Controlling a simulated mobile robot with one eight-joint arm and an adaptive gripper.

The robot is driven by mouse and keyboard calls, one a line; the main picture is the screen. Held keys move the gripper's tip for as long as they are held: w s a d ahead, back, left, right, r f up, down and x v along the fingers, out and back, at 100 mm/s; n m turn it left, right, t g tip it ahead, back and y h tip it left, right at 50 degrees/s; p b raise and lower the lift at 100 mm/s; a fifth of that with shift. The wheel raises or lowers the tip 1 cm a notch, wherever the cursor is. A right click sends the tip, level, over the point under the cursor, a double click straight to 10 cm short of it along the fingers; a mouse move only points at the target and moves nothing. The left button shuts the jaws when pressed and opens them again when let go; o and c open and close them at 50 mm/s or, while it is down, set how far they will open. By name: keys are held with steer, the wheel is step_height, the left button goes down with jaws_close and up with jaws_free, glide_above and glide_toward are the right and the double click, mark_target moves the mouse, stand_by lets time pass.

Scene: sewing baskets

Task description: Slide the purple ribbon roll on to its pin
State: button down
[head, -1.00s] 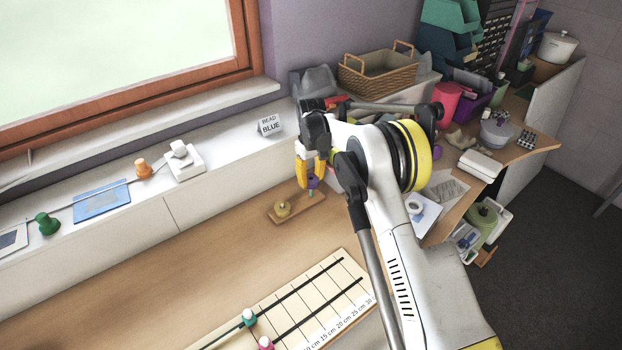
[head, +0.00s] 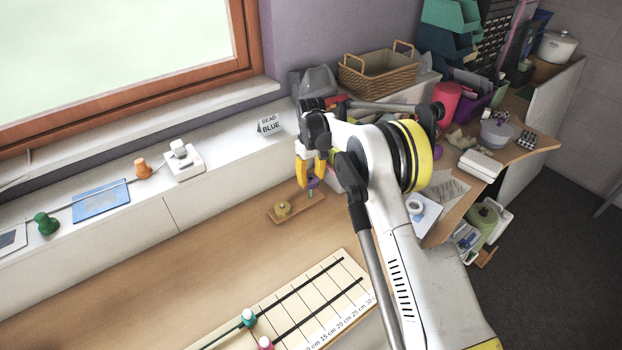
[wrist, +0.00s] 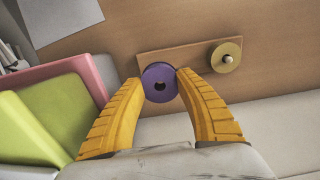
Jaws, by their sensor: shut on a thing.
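My gripper (head: 311,178) is shut on the purple ribbon roll (wrist: 151,75), one yellow finger on each side of it. In the head view the purple roll (head: 313,184) is at the fingertips, above the right end of a small wooden board (head: 274,216). A short greenish pin (head: 310,193) shows just under the roll. In the wrist view the roll's centre hole looks dark, and I cannot tell whether the pin's tip is inside it. A yellow roll (wrist: 222,66) sits around a pale pin at the other end of the board (wrist: 193,58).
A pink bin (wrist: 88,72) and a green bin (wrist: 52,115) lie left of the fingers in the wrist view. A ruled measuring board (head: 310,300) lies nearer on the bench. The wooden surface (head: 190,270) left of the small board is clear.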

mark_target(311, 196)
steer(key=shift+f+b, duration=2.05)
steer(key=shift+f, duration=1.05)
steer(key=c, duration=0.8)
jaws_free()
step_height(311, 196, up, 12)
steer(key=shift+r, duration=0.1)
steer(key=shift+s, duration=0.1)
